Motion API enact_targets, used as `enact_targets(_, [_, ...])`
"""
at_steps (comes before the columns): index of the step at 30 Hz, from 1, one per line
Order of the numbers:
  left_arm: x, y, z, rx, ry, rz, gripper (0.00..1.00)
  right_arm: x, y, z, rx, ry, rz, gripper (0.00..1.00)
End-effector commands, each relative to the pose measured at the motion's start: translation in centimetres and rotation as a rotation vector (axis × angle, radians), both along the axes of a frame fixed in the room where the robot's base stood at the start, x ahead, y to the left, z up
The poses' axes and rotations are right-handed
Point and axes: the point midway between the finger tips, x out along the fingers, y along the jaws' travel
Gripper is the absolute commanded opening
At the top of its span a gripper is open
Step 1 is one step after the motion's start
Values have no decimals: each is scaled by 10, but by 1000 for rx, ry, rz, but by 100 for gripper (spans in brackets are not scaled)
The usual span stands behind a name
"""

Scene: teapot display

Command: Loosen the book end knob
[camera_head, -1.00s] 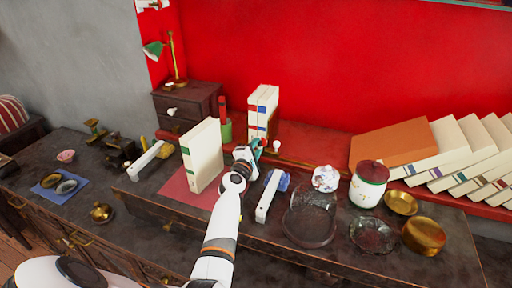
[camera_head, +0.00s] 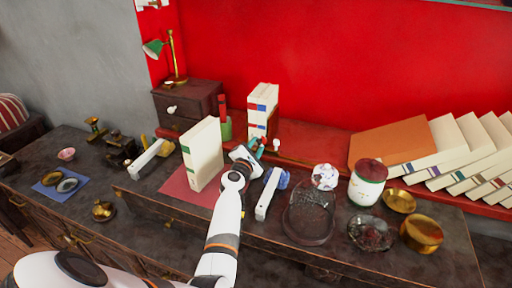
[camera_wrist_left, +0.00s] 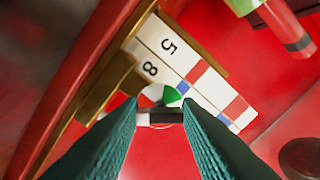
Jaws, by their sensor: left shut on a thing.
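My left gripper (camera_head: 260,146) is at the front of the upright pale books (camera_head: 262,108) on the red ledge. The wrist view shows its two teal fingers (camera_wrist_left: 160,115) shut on a small light piece with a dark band, which I take to be the book end knob (camera_wrist_left: 160,118). White and green parts show just behind it. The brown and brass book end (camera_wrist_left: 112,85) lies left of the fingertips, beside the books (camera_wrist_left: 180,65) marked 5 and 8. In the head view the gripper hides the held knob. My right gripper is out of view.
A large pale book (camera_head: 203,153) stands on a red mat (camera_head: 185,187) left of my arm. A white bar (camera_head: 266,196), a glass dish (camera_head: 310,215) and a red-lidded jar (camera_head: 367,183) stand to the right.

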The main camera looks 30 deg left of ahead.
Motion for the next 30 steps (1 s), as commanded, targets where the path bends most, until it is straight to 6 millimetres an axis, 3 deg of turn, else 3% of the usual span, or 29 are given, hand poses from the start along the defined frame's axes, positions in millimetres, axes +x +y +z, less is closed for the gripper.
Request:
enact_targets(5, [0,0,-2,0,3,-1,8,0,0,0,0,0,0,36])
enact_targets(6, [0,0,-2,0,3,-1,32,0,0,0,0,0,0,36])
enact_targets(10, [0,0,-1,0,2,-1,53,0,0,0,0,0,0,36])
enact_targets(22, [-8,-2,0,3,1,-1,53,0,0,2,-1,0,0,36])
enact_targets(30, [-54,-13,-1,1,4,1,53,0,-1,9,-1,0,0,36])
